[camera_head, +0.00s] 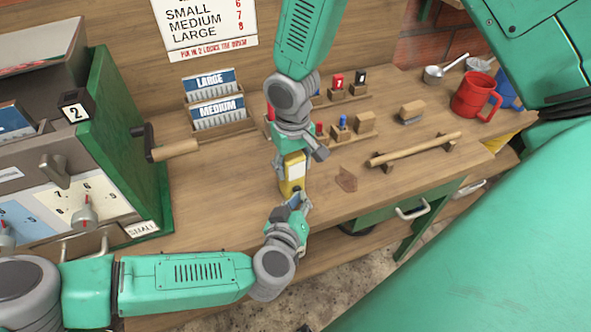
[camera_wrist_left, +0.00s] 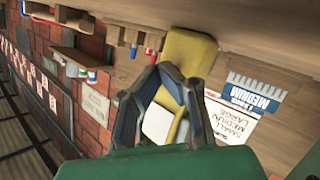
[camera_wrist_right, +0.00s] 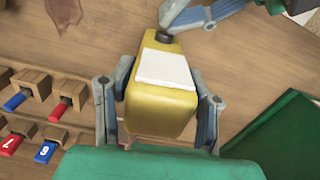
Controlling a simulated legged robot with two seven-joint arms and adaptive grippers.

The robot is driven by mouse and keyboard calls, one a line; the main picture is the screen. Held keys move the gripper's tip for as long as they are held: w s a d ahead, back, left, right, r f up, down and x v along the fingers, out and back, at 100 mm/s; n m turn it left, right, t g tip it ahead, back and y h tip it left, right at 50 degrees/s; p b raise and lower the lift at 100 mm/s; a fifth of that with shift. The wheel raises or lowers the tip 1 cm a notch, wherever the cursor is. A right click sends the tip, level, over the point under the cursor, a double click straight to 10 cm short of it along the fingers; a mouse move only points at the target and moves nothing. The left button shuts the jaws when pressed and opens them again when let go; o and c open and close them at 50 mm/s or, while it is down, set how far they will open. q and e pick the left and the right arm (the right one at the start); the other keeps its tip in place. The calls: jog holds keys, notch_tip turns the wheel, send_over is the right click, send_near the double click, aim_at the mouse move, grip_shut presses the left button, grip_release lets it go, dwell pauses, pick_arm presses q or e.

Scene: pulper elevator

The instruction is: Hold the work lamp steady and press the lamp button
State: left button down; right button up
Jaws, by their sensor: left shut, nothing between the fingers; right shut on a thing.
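The work lamp is a small yellow block (camera_head: 292,174) with a white panel, standing over the bench near its front edge. My right gripper (camera_head: 297,158) comes from above and is shut on the lamp's sides; the right wrist view shows a finger on each side of the yellow body (camera_wrist_right: 160,105). The dark round lamp button (camera_wrist_right: 164,37) sits at the lamp's end. My left gripper (camera_head: 297,198) is shut and empty, its tips at the button end. In the right wrist view its tip (camera_wrist_right: 168,24) appears at or against the button; contact is not certain.
A green machine (camera_head: 120,140) with a crank stands at left. Card racks (camera_head: 220,118), wooden blocks with coloured plugs (camera_head: 341,130) and a wooden bar (camera_head: 415,149) lie behind and right. Bench right of the lamp is mostly clear.

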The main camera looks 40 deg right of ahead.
pick_arm(q)
jog(key=shift+s+a, duration=0.15)
jog(key=shift+s, duration=0.6)
jog(key=s, duration=0.5)
jog(key=shift+a, duration=0.3)
pick_arm(e)
jog(key=o, duration=1.4)
jog(key=shift+r, duration=0.1)
